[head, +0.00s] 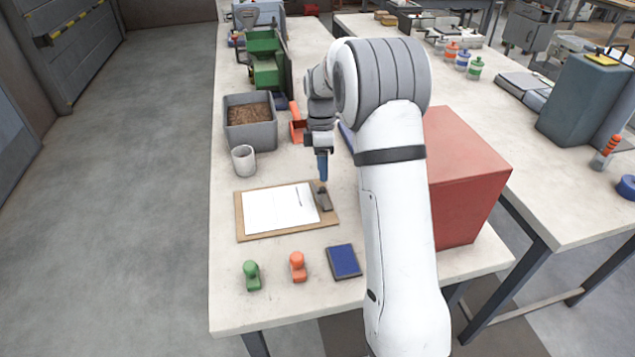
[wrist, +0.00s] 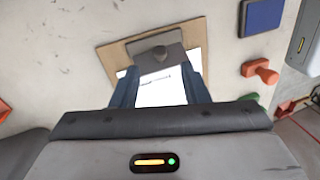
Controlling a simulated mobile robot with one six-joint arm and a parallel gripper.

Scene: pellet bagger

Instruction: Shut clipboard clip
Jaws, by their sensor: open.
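A brown clipboard (head: 241,216) with white paper (head: 275,208) lies flat on the table. Its dark grey clip (head: 323,198) is at the board's right end in the head view. My gripper (head: 323,178) points down just above the clip. In the wrist view my open gripper (wrist: 161,82) has its two blue fingers apart, with the paper showing between them. The clip (wrist: 157,49), with a rounded knob, lies just beyond the fingertips there. I cannot tell whether the fingers touch it, or whether the clip is raised or pressed down.
A blue pad (head: 343,261), an orange stamp (head: 298,266) and a green stamp (head: 251,274) lie in front of the clipboard. A white cup (head: 243,159) and a grey bin (head: 250,136) of brown pellets stand behind it. A large red box (head: 458,180) stands to the right.

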